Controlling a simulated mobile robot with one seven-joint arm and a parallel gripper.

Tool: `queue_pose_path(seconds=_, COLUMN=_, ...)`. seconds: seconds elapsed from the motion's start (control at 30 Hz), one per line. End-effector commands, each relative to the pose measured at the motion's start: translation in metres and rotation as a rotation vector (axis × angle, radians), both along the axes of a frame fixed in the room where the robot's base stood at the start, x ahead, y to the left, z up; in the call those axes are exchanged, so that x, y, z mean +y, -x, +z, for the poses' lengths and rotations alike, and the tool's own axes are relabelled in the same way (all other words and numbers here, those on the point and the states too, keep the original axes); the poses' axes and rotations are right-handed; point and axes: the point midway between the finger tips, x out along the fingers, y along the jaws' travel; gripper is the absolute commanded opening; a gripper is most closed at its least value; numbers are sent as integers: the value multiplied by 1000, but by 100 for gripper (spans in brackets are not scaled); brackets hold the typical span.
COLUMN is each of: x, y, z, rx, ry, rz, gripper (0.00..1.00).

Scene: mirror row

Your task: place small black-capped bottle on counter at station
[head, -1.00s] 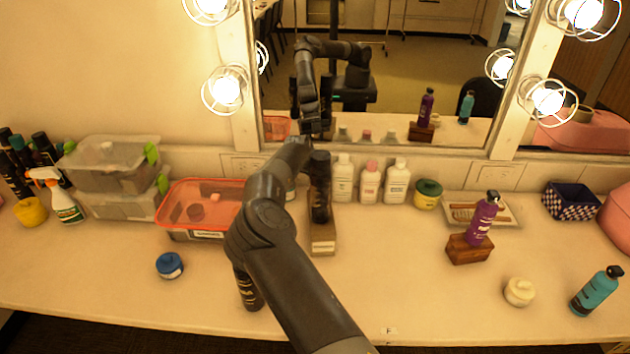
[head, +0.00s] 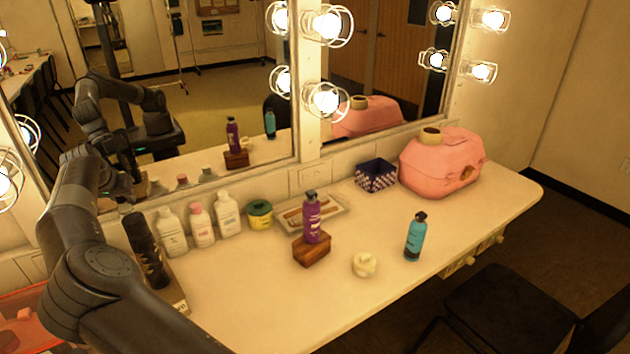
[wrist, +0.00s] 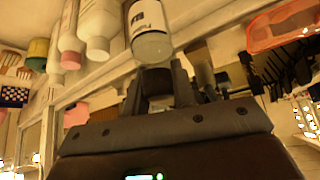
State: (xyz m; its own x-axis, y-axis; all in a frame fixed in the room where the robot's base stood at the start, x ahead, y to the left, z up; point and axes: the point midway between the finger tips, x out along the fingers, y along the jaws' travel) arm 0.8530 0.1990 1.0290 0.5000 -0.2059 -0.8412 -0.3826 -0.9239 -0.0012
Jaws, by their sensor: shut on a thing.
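My gripper (wrist: 161,88) is shut on the small bottle (wrist: 149,28) in the wrist view. The bottle is white with a dark-lettered label and a greyish shoulder, and its neck end points toward my fingers. In the head view my arm hides the bottle, and my fingertips are not clearly seen. The arm reaches over the left of the counter (head: 245,300), near the mirror. I cannot tell whether the bottle touches the counter.
Three white bottles (head: 202,225) and a dark bottle (head: 146,252) stand near the arm. A purple bottle (head: 312,218) on a wooden block, cream jar (head: 364,264), teal bottle (head: 415,238) and pink case (head: 440,165) are farther right. The counter's front middle is clear.

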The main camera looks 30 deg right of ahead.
Motion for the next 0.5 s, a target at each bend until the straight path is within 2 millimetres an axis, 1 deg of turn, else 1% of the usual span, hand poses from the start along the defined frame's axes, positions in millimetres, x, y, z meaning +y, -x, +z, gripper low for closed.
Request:
queue_pose_path(seconds=0.03, x=-1, y=-1, z=16, rx=-5, ry=-1, rz=1, gripper=0)
queue_pose_path(seconds=0.1, x=-1, y=-1, z=31, rx=-3, ry=0, rz=1, gripper=0)
queue_pose_path(seconds=0.27, x=-1, y=0, z=59, rx=-2, ry=-1, rz=1, gripper=0)
queue_pose_path(seconds=0.5, x=-55, y=-8, z=58, rx=6, ry=-3, rz=-38, gripper=0)
